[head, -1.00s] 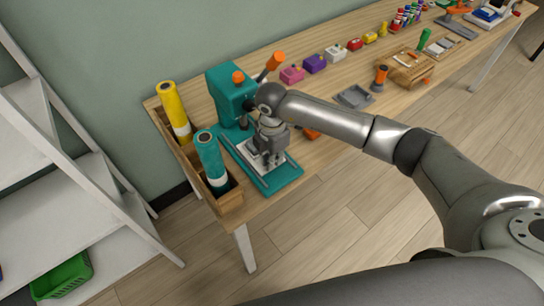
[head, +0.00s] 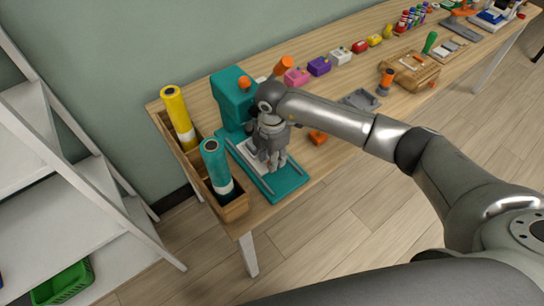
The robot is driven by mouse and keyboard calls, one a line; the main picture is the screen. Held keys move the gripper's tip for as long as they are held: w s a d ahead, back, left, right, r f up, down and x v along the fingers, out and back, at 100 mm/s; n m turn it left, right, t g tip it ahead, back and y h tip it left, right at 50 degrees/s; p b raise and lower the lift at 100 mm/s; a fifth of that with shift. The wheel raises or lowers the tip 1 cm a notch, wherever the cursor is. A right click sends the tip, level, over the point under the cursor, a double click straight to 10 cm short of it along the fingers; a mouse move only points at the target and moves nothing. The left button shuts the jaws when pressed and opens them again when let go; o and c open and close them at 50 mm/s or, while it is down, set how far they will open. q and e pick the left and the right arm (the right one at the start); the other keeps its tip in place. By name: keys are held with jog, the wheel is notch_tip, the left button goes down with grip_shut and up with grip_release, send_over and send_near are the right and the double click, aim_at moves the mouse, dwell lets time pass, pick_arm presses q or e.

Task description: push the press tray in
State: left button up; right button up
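The teal press (head: 233,97) stands at the left end of the wooden table. Its base (head: 283,187) has rails, and the pale press tray (head: 250,151) sits on them, partly hidden behind my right gripper. My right gripper (head: 273,163) points down over the front part of the tray, its fingers close to the tray's front end. I cannot tell whether they touch it, or how far apart the fingertips are. The press lever's orange handle (head: 284,64) shows behind my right wrist. My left gripper is not in view.
A wooden holder (head: 235,209) with a yellow roll (head: 176,110) and a teal roll (head: 215,163) stands close left of the press. An orange item (head: 318,137) and a grey tray (head: 361,99) lie to the right. Small coloured boxes line the table's back.

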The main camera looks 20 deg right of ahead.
notch_tip(320, 180, up, 11)
jog(key=shift+r, duration=0.2)
jog(key=shift+w, duration=0.1)
jog(key=shift+c, duration=0.2)
